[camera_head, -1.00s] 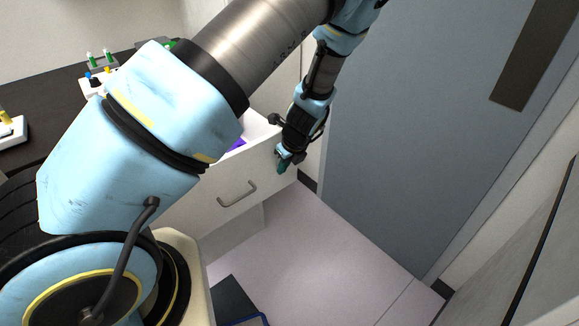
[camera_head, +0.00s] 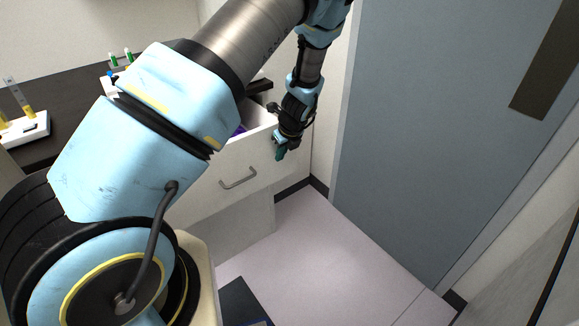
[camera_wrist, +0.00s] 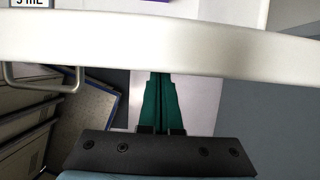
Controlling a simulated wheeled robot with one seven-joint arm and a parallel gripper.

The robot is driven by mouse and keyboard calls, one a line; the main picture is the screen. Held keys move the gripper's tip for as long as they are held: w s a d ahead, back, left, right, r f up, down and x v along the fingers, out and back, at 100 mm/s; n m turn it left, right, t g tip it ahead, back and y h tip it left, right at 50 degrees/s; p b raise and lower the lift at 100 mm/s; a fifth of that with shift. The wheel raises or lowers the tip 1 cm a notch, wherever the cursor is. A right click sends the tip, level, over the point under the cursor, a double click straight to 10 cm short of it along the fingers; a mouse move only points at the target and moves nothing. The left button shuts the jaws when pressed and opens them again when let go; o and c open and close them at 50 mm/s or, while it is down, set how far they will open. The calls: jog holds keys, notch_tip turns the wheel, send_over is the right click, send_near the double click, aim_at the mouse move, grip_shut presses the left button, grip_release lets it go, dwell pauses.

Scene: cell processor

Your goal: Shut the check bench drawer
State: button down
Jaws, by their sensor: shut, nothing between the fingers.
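The check bench drawer (camera_head: 211,194) is a white drawer with a grey bar handle (camera_head: 238,178), pulled out from under the dark bench top. Something purple (camera_head: 239,131) shows inside it. My gripper (camera_head: 280,154) is at the outer face of the drawer front, near its right end and right of the handle. In the wrist view the drawer front's top edge (camera_wrist: 225,49) crosses the picture, and the handle (camera_wrist: 42,80) is at the left. My green fingers (camera_wrist: 160,80) are together and empty, with their tips at or under that edge. I cannot tell whether they touch the front.
The dark bench top (camera_head: 62,85) carries a white rack (camera_head: 25,128) and small vials. A grey door (camera_head: 420,130) stands to the right. The pale floor (camera_head: 320,260) in front of the drawer is clear, with a dark blue-edged item (camera_head: 245,303) near my base.

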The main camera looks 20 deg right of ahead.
jog(key=w+a, duration=0.1)
jog(key=w, duration=0.4)
jog(key=w+a, duration=0.2)
jog(key=w, duration=0.3)
jog(key=w+a, duration=0.2)
jog(key=w, duration=0.3)
jog(key=shift+w+a, duration=0.25)
jog(key=shift+w, duration=0.1)
